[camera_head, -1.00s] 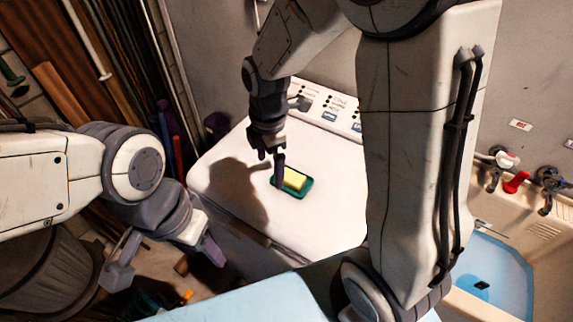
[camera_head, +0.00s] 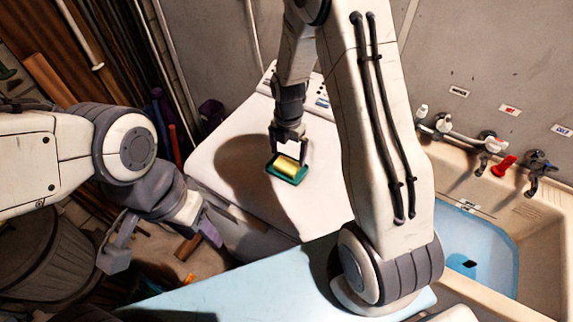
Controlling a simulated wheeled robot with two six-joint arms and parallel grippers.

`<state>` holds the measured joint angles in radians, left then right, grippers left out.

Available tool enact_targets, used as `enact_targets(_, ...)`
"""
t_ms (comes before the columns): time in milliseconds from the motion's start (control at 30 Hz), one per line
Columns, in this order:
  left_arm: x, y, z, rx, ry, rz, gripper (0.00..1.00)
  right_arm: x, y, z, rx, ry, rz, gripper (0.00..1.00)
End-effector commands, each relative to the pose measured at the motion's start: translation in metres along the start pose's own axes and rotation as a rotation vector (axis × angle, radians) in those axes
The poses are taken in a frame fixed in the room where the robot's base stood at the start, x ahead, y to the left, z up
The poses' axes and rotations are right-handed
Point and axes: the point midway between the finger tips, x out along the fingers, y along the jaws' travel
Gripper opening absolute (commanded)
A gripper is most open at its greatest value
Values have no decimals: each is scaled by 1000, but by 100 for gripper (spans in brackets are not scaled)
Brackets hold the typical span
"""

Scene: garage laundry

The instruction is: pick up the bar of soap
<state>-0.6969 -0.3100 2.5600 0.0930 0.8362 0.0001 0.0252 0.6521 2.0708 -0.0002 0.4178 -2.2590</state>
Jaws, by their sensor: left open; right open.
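The yellow bar of soap (camera_head: 286,165) lies in a green soap dish (camera_head: 272,168) on top of the white washing machine (camera_head: 220,160). My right gripper (camera_head: 289,158) points down over the soap from behind. It is open, with one finger near each end of the bar; I cannot tell whether the fingers touch it. My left gripper (camera_head: 163,248) is open and empty, at the lower left, away from the washing machine top.
The machine's control panel (camera_head: 322,101) is behind my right arm. A sink (camera_head: 480,250) with blue water and taps (camera_head: 490,145) is at the right. A light blue surface (camera_head: 240,290) is in front. Planks and poles stand at the left.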

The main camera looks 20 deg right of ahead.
Motion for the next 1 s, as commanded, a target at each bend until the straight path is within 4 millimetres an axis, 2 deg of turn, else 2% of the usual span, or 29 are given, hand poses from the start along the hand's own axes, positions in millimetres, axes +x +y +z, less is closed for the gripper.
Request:
enact_targets(167, -18, 1, -1, 2, 0, 0, 50, 20, 0, -4, -1, 4, -5, 100)
enact_targets(333, -22, 2, -1, 4, 0, 0, 50, 40, 1, -3, 0, 2, -2, 100)
enact_targets(633, -22, 2, -1, 4, 0, 0, 50, 46, 1, -3, 1, 0, 0, 100)
enact_targets(667, -22, 2, -1, 4, 0, 0, 50, 46, 1, -3, 1, 0, 0, 96)
enact_targets(800, -22, 2, -1, 4, 0, 0, 50, 46, 1, -3, 1, 0, 0, 43)
enact_targets(833, -22, 2, -1, 4, 0, 0, 50, 46, 1, -3, 1, 0, -1, 33)
enact_targets(1000, -22, 2, -1, 4, 0, 0, 50, 46, 1, -3, 1, 0, 0, 33)
